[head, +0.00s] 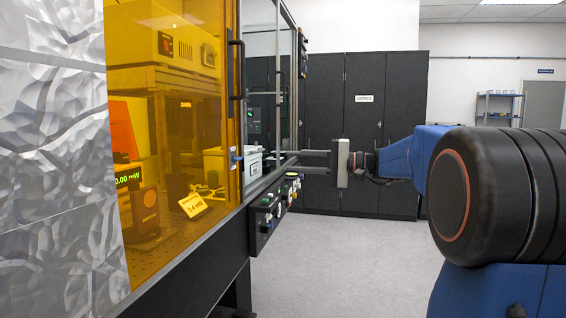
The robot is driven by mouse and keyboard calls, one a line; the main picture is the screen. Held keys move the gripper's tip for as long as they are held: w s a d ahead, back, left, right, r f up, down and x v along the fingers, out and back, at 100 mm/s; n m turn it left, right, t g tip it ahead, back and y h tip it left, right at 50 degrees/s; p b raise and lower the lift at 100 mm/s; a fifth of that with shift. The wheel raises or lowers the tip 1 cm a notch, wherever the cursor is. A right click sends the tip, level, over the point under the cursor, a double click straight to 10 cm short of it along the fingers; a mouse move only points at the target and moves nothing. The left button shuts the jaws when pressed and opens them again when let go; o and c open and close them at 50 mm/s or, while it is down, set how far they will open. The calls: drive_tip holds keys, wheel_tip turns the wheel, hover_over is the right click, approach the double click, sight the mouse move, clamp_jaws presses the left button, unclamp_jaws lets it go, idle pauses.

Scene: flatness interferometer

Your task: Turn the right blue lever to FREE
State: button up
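A small blue part (237,158), which may be a blue lever, shows at the edge of the amber enclosure door. It is too small to tell how it is turned, and no FREE marking is readable. I cannot tell whether it is the right lever; no second blue lever is clear. My gripper (287,161) points left, with its two grey fingers apart and nothing seen between them. The fingertips appear at the open side of the enclosure, right of the blue part and the white box. I cannot tell their depth from these.
A white box (253,163) sits by the enclosure opening. A control panel (268,213) with coloured knobs is on the bench front below. The amber door (190,90) has a black handle (237,70). Black cabinets (372,105) stand behind; the grey floor (340,260) is clear.

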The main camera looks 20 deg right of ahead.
drive_tip(key=shift+v, duration=1)
drive_tip(key=s+a+f+n+g+h, duration=0.2)
drive_tip(key=s+a+f+g+h, duration=0.35)
drive_tip(key=s+a+f, duration=1.05)
drive_tip(key=s+d+f+n+h, duration=0.2)
drive_tip(key=s+d+f+h, duration=0.2)
drive_tip(key=s+f, duration=0.4)
drive_tip(key=s+d+f+n+h, duration=0.2)
drive_tip(key=s+d+f+h, duration=0.2)
drive_tip(key=s+f, duration=0.5)
wheel_tip(320, 180, down, 2)
drive_tip(key=shift+f+n+h, duration=0.1)
drive_tip(key=shift+n+h, duration=0.3)
drive_tip(key=shift+h, duration=0.15)
drive_tip(key=shift+o, duration=0.5)
drive_tip(key=shift+s+d, duration=0.1)
drive_tip(key=shift+d, duration=0.05)
